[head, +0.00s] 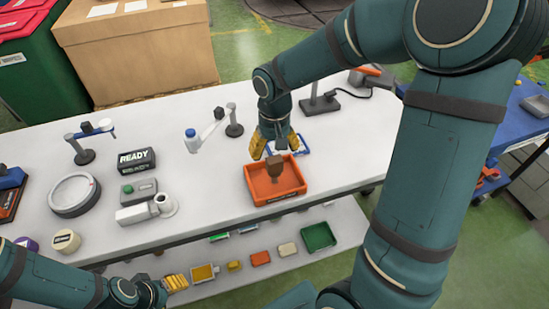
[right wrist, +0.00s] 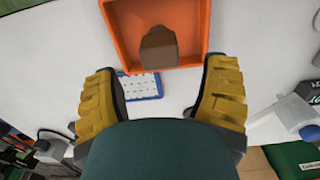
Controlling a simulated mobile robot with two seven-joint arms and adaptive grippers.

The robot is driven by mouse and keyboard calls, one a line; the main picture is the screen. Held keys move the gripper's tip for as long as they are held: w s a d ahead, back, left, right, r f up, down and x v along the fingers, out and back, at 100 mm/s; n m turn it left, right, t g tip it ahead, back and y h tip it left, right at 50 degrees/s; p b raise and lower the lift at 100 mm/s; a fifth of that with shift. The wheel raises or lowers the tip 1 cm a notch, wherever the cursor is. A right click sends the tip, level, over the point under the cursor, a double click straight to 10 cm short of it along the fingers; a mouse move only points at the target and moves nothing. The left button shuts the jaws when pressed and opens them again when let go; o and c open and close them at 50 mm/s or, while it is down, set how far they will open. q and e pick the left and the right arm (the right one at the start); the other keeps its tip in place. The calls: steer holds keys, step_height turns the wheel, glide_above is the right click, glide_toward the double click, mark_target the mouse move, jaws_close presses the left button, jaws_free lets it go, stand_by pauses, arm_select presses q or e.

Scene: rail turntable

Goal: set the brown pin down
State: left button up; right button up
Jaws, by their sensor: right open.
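The brown pin (head: 275,168) stands in an orange tray (head: 282,195) on the white bench. In the right wrist view the pin (right wrist: 158,45) shows inside the tray (right wrist: 116,32), ahead of my fingertips. My right gripper (head: 273,147) is at the tray's back edge, close to the pin. In the right wrist view its two yellow fingers (right wrist: 163,72) are spread wide with nothing between them. My left gripper (head: 176,282) is low at the bench's front edge, away from the tray; its finger opening is too small to judge.
A blue-framed white rack (right wrist: 140,86) lies just behind the tray. A READY box (head: 136,160), a round ring-shaped dish (head: 74,195) and small stands occupy the bench's left. A lower shelf (head: 345,236) holds several small bins. The bench right of the tray looks clear.

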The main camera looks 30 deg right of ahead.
step_height(320, 180, up, 5)
steer(key=shift+p, duration=0.35)
stand_by(0.4)
